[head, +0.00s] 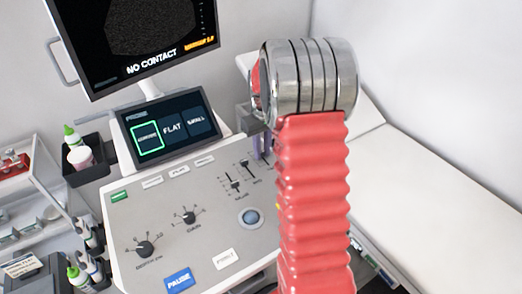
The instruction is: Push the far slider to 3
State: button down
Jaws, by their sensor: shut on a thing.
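In the head view a sloped grey console panel carries short vertical sliders with dark knobs. The nearer visible slider (235,186) is on the left. The farther visible slider (247,168) is just up and right of it, close to my arm. Their scale marks are too small to read, so I cannot tell what value either knob is at. My red ribbed arm with its metal-ringed joint rises right of the sliders and covers the console's right part. My gripper's fingers are not visible.
Two dials (146,249), a round trackball (251,218) and a blue PAUSE button (179,280) share the panel. A small touchscreen (170,127) and a larger monitor (140,30) reading NO CONTACT stand behind. A white couch (430,185) is at right, bottles (72,135) at left.

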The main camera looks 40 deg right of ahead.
jog(key=shift+w, duration=0.1)
dwell(0.3)
jog(key=shift+w, duration=0.95)
jog(key=c, duration=1.6)
grip_release()
jog(key=shift+o, duration=0.2)
jog(key=shift+d, duration=0.1)
notch_tip(320, 180, up, 14)
